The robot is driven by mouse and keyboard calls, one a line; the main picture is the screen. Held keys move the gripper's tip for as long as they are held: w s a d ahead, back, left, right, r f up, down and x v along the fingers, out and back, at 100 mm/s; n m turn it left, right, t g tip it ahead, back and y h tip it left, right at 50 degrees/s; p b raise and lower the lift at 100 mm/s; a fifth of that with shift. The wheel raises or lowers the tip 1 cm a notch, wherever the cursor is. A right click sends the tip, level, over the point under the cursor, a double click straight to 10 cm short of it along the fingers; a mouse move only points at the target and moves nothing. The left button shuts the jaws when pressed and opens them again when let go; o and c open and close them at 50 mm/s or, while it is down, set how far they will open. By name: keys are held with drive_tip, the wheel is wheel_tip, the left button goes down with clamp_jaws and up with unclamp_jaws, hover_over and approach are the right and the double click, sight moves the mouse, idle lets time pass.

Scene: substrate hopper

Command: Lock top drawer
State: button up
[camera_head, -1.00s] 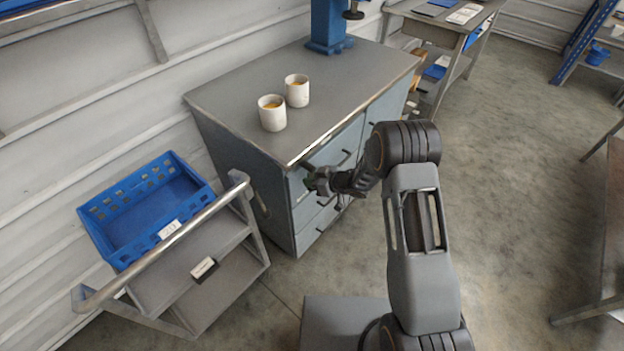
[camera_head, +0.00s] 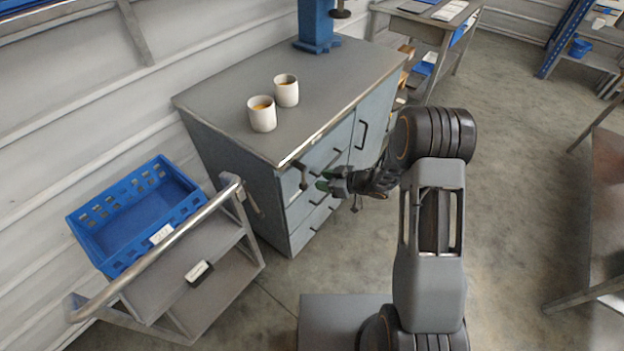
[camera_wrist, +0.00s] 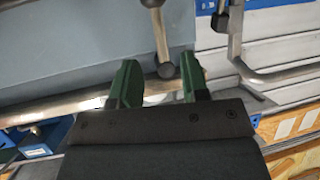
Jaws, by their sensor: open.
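The grey-blue drawer cabinet (camera_head: 262,190) stands left of my gripper. Its top drawer (camera_head: 291,184), just under the worktop's near corner, looks shut. A dark metal lever (camera_head: 303,178) sits on the front by that corner. In the wrist view the lever (camera_wrist: 159,35) is a rod with a round pivot at the top and a ball knob at its lower end. My gripper (camera_head: 325,180) is open, a short way out from the cabinet front. In the wrist view its green-padded fingers (camera_wrist: 160,82) stand apart, with the knob appearing between their tips. I cannot tell whether they touch it.
Two white cups (camera_head: 274,103) stand on the cabinet top. A grey cart (camera_head: 215,255) with a blue crate (camera_head: 178,219) stands to the left, its rail close to the cabinet. Open floor (camera_head: 510,200) lies to the right.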

drive_tip(key=shift+v, duration=2.6)
drive_tip(key=w+d+f+m+t+h, duration=0.1)
drive_tip(key=d+f+m+h, duration=0.3)
drive_tip(key=d+h, duration=0.45)
drive_tip(key=s+d+r+m+g+h+p, duration=0.1)
drive_tip(key=s+d+r+m+h, duration=0.25)
drive_tip(key=d+r, duration=0.2)
drive_tip(key=s+a+r+m+g+p, duration=0.1)
drive_tip(key=s+a+r+m, duration=0.1)
drive_tip(key=s+r, duration=0.6)
drive_tip(key=s+a+r+m+g+p, duration=0.1)
drive_tip(key=s+a+r+m, duration=0.2)
drive_tip(key=s+r, duration=0.6)
wheel_tip(320, 180, up, 3)
drive_tip(key=shift+s+a+r, duration=0.1)
drive_tip(key=shift+s+a, duration=0.15)
drive_tip(key=shift+a, duration=0.15)
